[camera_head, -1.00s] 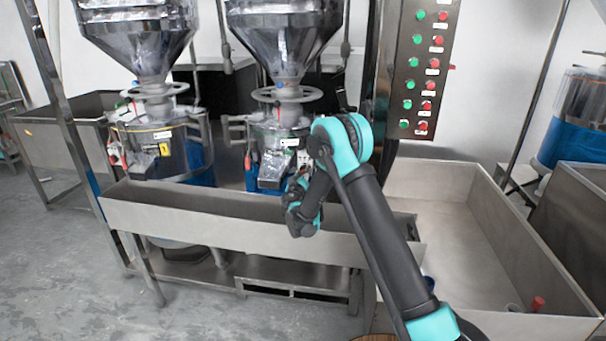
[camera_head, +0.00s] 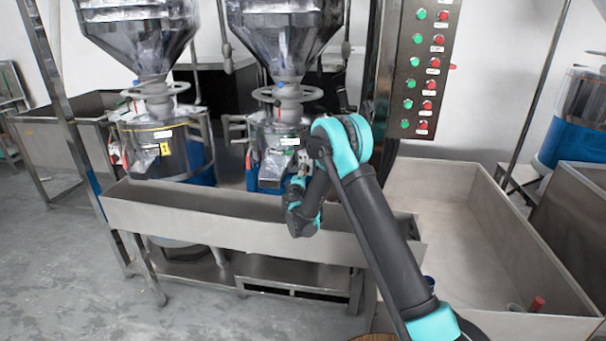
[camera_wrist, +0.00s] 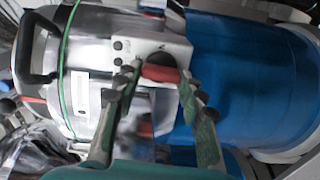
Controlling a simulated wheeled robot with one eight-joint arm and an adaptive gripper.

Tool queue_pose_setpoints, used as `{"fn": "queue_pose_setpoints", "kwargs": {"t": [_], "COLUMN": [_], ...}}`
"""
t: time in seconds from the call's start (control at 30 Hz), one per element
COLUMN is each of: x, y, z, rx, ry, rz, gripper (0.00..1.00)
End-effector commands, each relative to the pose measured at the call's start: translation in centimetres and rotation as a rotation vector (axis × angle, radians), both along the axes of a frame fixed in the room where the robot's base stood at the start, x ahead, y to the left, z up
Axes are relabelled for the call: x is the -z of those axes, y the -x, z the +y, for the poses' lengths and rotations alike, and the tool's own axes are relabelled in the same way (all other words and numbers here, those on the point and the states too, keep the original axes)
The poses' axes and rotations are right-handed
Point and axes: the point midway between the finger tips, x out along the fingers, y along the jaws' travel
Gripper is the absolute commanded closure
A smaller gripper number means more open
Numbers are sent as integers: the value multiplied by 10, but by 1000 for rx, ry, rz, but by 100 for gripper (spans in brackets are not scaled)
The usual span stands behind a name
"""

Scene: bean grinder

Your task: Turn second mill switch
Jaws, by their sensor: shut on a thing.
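The second mill (camera_head: 275,133) stands in the middle of the head view, a metal drum on a blue base under a hopper. In the wrist view its drum lies sideways, with the blue base (camera_wrist: 240,80) at right. A pale switch plate (camera_wrist: 135,45) with small black buttons carries a dark round switch with a red bar (camera_wrist: 160,70). My gripper (camera_wrist: 159,81) has one fingertip on each side of this switch and is shut on it. In the head view my gripper (camera_head: 298,184) is small and partly hidden by my wrist, in front of the mill.
The first mill (camera_head: 162,145) stands to the left. A long steel trough (camera_head: 215,222) runs below both mills. A control panel (camera_head: 424,75) with green and red buttons stands right of my arm. A large steel bin (camera_head: 450,220) lies at right.

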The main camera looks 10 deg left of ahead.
Motion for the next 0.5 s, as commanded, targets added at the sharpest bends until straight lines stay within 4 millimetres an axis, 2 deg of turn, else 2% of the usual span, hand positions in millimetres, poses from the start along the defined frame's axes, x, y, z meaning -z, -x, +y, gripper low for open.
{"fn": "queue_pose_setpoints", "kwargs": {"t": [0.5], "x": [1], "y": [0], "z": [1], "rx": [-2], "ry": [100], "rz": [3], "gripper": [90]}}
